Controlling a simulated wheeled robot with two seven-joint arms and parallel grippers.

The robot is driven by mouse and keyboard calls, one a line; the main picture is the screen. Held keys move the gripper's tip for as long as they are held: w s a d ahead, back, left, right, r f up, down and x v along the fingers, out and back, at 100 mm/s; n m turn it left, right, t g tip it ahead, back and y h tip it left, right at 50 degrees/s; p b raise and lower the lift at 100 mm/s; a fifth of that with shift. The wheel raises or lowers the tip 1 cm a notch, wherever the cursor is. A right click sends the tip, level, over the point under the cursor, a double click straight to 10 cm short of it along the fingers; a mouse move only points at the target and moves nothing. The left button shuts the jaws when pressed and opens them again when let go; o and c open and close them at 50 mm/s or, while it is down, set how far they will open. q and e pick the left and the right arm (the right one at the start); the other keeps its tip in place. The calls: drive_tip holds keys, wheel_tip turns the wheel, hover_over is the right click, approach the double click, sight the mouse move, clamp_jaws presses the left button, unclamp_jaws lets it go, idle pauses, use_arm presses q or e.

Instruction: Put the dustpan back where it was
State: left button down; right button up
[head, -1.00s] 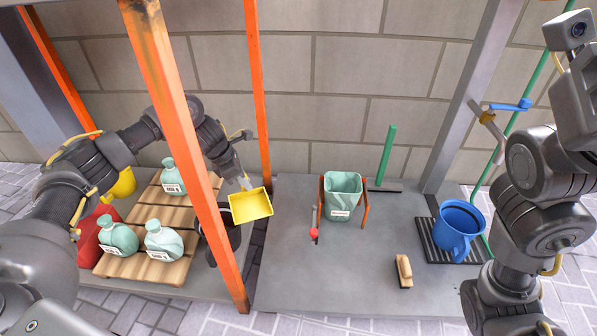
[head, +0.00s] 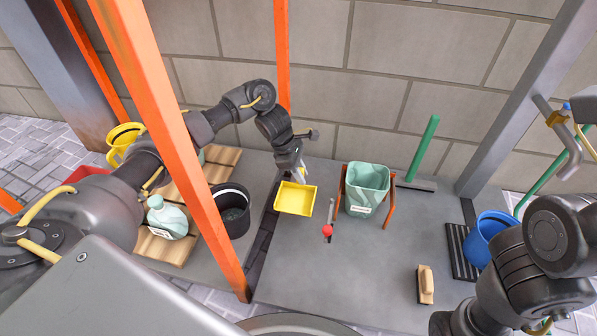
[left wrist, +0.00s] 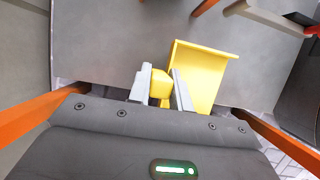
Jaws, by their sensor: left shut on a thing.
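The yellow dustpan (head: 294,199) is held by my left gripper (head: 291,174) over the left part of the grey platform, beside the gap between the two platforms. In the left wrist view the gripper fingers (left wrist: 160,88) are shut around the dustpan's thick yellow handle, and its flat pan (left wrist: 203,72) spreads to the right. I cannot tell how high it is above the platform. My right arm is at the right edge of the head view, but its gripper's fingertips are not visible.
A green bucket (head: 366,188) in an orange frame stands right of the dustpan, with a red-knobbed lever (head: 328,231) between. A black bucket (head: 231,212) stands left, behind an orange post (head: 186,150). A brush (head: 425,284), blue jug (head: 486,238) and green-handled squeegee (head: 424,148) are right.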

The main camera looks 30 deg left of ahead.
sight(300, 187)
use_arm(q)
drive_tip(key=shift+a+f+b, duration=0.1)
drive_tip(key=shift+f+b, duration=1.65)
drive_tip(key=shift+f, duration=0.95)
drive_tip(key=shift+f+b, duration=0.6)
drive_tip(key=shift+f, duration=0.05)
drive_tip(key=c, duration=1.2)
unclamp_jaws()
drive_tip(key=shift+r, duration=0.25)
drive_tip(key=p+v, duration=0.7)
drive_tip(key=v, duration=0.3)
drive_tip(key=shift+a+r, duration=0.2)
